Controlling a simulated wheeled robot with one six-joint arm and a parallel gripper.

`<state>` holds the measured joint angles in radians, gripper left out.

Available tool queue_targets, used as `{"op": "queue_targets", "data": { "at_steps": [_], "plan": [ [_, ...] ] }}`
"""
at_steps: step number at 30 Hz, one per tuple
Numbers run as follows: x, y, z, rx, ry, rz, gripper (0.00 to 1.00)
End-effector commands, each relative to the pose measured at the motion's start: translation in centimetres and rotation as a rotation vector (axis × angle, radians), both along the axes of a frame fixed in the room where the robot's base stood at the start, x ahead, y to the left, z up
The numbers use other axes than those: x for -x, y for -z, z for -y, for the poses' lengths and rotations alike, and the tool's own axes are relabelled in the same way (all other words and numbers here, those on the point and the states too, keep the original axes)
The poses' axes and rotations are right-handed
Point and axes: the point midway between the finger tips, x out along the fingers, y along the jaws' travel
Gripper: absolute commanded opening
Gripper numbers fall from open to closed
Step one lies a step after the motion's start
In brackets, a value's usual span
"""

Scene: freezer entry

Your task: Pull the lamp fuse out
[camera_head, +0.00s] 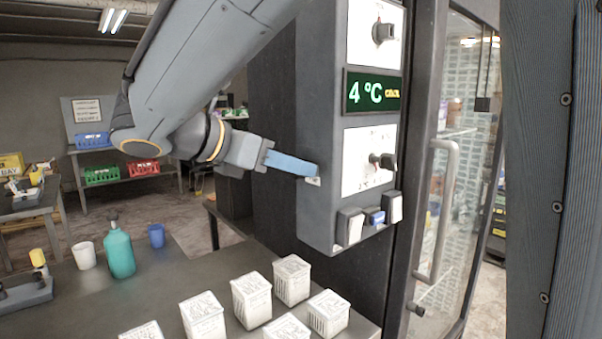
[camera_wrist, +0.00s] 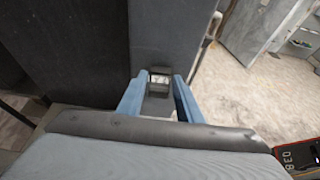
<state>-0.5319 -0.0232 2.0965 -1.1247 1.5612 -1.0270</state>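The control box (camera_head: 318,120) is a tall grey housing with white plates and a lit display reading 4 °C. My gripper (camera_head: 316,172) reaches its left side with blue fingers. A small pale piece (camera_head: 313,181), perhaps the lamp fuse, shows at the fingertips, partly hidden by the near finger. In the wrist view my gripper (camera_wrist: 160,78) has its fingers apart, one on each side of a small pale-and-dark fitting (camera_wrist: 159,79) on the grey surface. A gap shows between the fingers; I cannot tell whether either touches it. No label on the fitting is readable.
The box front has an upper knob (camera_head: 383,32), a lower knob (camera_head: 386,161) and a blue block (camera_head: 374,216) between two white-faced ones. The glass door (camera_head: 470,130) with its long handle (camera_head: 443,210) is at right. White cartons (camera_head: 251,299) and a teal bottle (camera_head: 119,250) stand on the table below.

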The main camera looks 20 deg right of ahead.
Motion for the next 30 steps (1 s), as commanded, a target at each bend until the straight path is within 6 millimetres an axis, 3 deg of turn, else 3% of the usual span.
{"op": "queue_targets", "data": {
  "at_steps": [1,5,6,30],
  "plan": [
    [0.00,0.01,-0.01,0.000,0.000,0.000,0.23],
    [0.00,0.01,-0.02,0.000,0.000,0.000,0.01],
    [-0.01,0.01,-0.02,0.000,0.000,0.000,0.00],
    [-0.03,-0.01,-0.03,0.000,0.000,0.000,0.00]
  ]
}}
